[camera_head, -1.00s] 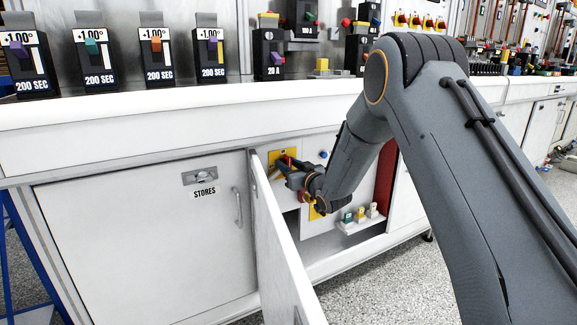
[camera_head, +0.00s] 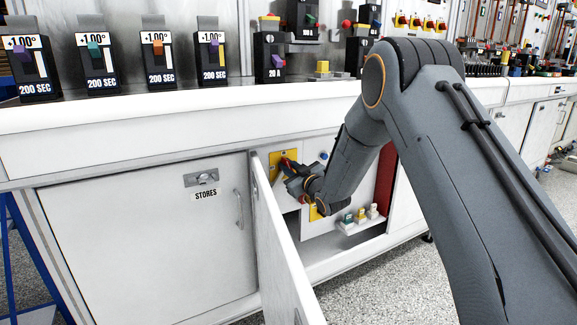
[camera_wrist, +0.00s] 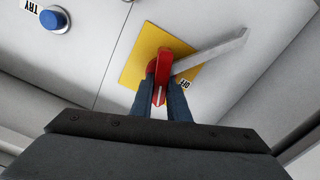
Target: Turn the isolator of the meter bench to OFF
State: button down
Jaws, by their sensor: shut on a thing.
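The isolator is a red handle (camera_wrist: 164,62) on a yellow plate (camera_wrist: 139,62) inside the open cupboard under the bench. In the head view the plate (camera_head: 274,160) shows behind my gripper (camera_head: 287,168). In the wrist view my gripper (camera_wrist: 161,86) is shut on the red handle, with one dark finger on each side. The handle runs nearly along the fingers in that view. An ON label is not visible.
A pale grey bar (camera_wrist: 212,52) slants across the plate close beside the handle. A blue TRY button (camera_wrist: 53,19) is on the panel. The open cupboard door (camera_head: 277,245) stands left of my arm. Small coloured parts sit on a ledge (camera_head: 361,226) to the right.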

jog(key=n, duration=0.3)
jog(key=shift+f+n, duration=0.1)
jog(key=shift+n, duration=0.2)
jog(key=n, duration=0.3)
jog(key=shift+s+a+f+n+p, duration=0.1)
jog(key=shift+a+n+p, duration=0.05)
jog(key=shift+n+p, duration=0.15)
jog(key=n, duration=0.6)
jog(key=shift+f, duration=0.35)
jog(key=shift+n, duration=0.4)
jog(key=c, duration=1.8)
grip_release()
jog(key=shift+o, duration=0.6)
jog(key=shift+a, duration=0.1)
jog(key=shift+s, duration=0.1)
